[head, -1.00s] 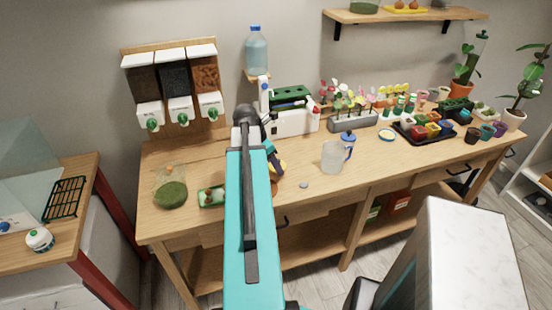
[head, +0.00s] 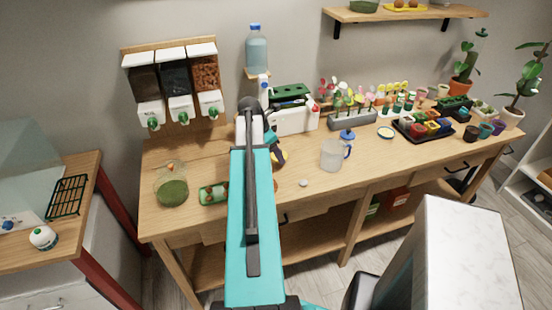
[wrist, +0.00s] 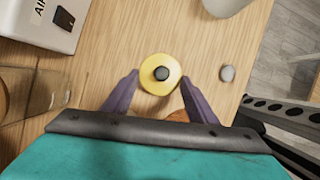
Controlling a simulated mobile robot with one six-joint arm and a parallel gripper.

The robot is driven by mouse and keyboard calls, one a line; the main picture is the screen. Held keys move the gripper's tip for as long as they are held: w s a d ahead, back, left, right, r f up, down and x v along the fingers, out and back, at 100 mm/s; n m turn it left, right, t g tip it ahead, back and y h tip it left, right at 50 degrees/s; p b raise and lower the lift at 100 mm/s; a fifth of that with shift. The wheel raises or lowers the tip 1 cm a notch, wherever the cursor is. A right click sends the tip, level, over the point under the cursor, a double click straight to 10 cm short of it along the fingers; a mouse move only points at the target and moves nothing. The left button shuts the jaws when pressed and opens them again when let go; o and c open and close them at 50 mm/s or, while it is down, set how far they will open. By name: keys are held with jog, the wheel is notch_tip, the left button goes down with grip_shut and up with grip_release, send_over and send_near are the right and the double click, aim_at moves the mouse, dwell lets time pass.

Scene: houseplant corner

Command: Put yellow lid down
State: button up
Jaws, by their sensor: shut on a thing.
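The yellow lid (wrist: 153,86), round with a dark knob in its middle, shows between the purple fingertips of my gripper (wrist: 160,80) in the wrist view. My gripper is shut on it, and the wood worktop shows around it. An orange-brown thing (wrist: 179,116) shows partly behind the lid, nearer my gripper's body; I cannot tell what it is. In the head view my gripper (head: 279,156) is mostly hidden by my arm over the bench, and the lid cannot be made out there. I cannot tell whether the lid touches the worktop.
A small grey round thing (wrist: 227,73) lies right of the lid. A clear pitcher (head: 332,156) stands further right, and a white box (head: 295,121) behind. A green-filled jar (head: 172,190) is at the left. Bare worktop (head: 345,185) shows near the front edge.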

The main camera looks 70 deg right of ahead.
aim_at(274, 157)
jog(key=shift+f+p, duration=0.8)
jog(key=shift+f, duration=0.9)
jog(key=o, duration=1)
jog(key=shift+f, duration=0.1)
jog(key=shift+r, duration=0.25)
jog(key=b+v, duration=0.3)
jog(key=v, duration=0.9)
jog(key=shift+f, duration=0.15)
